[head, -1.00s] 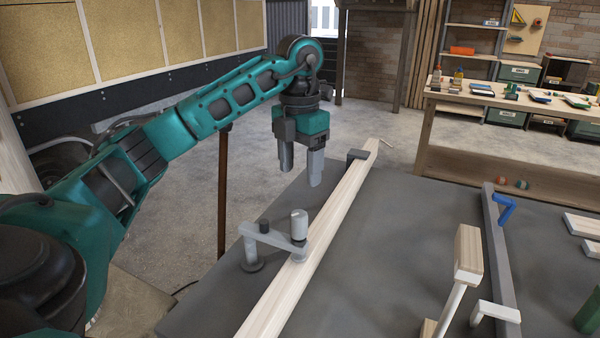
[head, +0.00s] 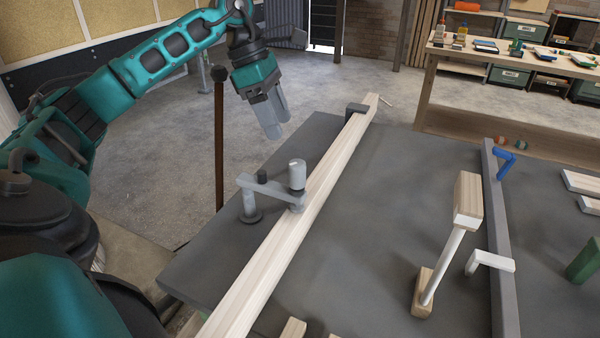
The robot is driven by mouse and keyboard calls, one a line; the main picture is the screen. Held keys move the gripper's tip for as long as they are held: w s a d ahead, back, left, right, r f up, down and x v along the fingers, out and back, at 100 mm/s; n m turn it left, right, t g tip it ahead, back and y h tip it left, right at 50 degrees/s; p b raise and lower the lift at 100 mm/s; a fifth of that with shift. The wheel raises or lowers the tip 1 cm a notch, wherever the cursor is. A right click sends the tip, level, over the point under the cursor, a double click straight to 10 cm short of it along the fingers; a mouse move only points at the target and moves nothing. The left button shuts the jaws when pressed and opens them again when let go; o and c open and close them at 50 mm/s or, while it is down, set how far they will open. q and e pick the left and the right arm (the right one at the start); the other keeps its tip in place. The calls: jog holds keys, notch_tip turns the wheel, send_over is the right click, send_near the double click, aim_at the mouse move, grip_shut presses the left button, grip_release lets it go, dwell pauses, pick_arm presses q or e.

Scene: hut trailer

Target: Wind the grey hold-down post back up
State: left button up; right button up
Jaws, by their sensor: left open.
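The grey hold-down post (head: 250,204) stands on the dark table at its left side. Its arm reaches right over a long pale timber (head: 305,214), and a light grey knob or handle (head: 297,174) stands at the arm's right end, above the timber. Whether the foot under the arm touches the timber, I cannot tell. My left gripper (head: 275,124) is open and empty, in the air beyond and above the post, its fingers pointing down and slightly right. It touches nothing. My right gripper is not in view.
A dark block (head: 357,108) sits at the timber's far end. A workbench (head: 480,65) stands behind. The table between timber and mallet is clear.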

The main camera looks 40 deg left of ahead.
aim_at(296, 162)
pick_arm(q)
jog(key=shift+m, duration=0.5)
jog(key=x, duration=1.2)
jog(key=shift+w+d+f, duration=0.15)
jog(key=shift+f, duration=0.1)
jog(key=c, duration=1)
jog(key=shift+o, duration=0.2)
